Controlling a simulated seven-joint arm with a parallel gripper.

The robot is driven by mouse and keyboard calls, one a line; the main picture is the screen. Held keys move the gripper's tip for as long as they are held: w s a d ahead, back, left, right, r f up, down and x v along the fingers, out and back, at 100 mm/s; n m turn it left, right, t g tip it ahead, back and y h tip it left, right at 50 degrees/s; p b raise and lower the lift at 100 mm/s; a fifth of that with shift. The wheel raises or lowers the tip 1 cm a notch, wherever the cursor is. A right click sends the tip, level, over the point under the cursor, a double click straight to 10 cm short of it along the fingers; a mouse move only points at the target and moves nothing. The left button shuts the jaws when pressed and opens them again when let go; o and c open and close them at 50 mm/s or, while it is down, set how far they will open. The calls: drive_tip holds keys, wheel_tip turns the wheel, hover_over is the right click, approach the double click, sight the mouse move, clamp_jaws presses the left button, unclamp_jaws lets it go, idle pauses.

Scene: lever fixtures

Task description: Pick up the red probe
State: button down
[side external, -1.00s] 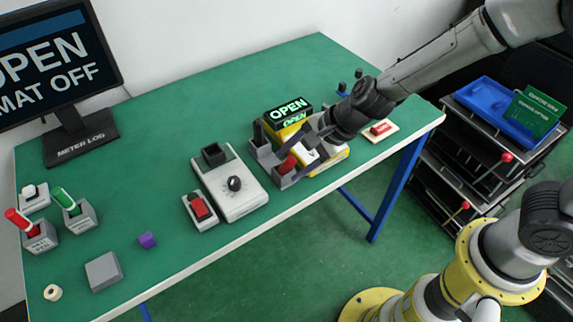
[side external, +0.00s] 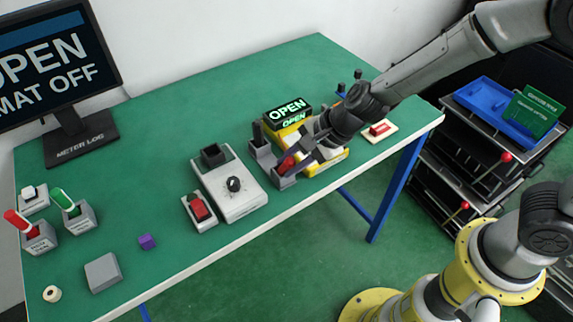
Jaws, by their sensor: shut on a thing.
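The red probe (side external: 286,164) stands in the front slot of a grey holder (side external: 285,182) beside the yellow meter (side external: 332,162). My gripper (side external: 294,158) is shut on the red probe's upper part and hides some of it. The probe's lower end is inside the holder. A black probe (side external: 258,133) stands in the rear slot of the holder. The meter's green display (side external: 287,110) reads OPEN.
A white box with a black knob (side external: 233,185) and a red rocker switch (side external: 200,209) are left of the holder. Red (side external: 17,220) and green (side external: 63,200) handles stand in grey blocks at far left. A monitor (side external: 55,65) stands behind. The table's middle back is clear.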

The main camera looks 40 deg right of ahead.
drive_tip(key=shift+r, duration=0.15)
wheel_tip(320, 180, up, 16)
drive_tip(key=s+d+f+m+g, duration=0.1)
drive_tip(key=s+d+f+g, duration=0.2)
drive_tip(key=s+d+g, duration=0.5)
drive_tip(key=w+a+f+t, duration=0.1)
drive_tip(key=w+a+f, duration=0.1)
drive_tip(key=w+f, duration=0.1)
drive_tip(key=w+a+f+t, duration=0.1)
drive_tip(key=w+a+f, duration=0.1)
drive_tip(key=w+a, duration=0.1)
drive_tip(key=w+a+f+t, duration=0.1)
drive_tip(key=w+a+f, duration=0.1)
drive_tip(key=w+f, duration=0.1)
drive_tip(key=shift+w+a+f, duration=0.25)
drive_tip(key=shift+a+f, duration=0.05)
drive_tip(key=shift+a, duration=0.05)
drive_tip(key=shift+w+a+f, duration=0.15)
drive_tip(key=shift+w+f, duration=0.15)
drive_tip(key=shift+f, duration=1.65)
drive_tip(key=shift+f, duration=0.1)
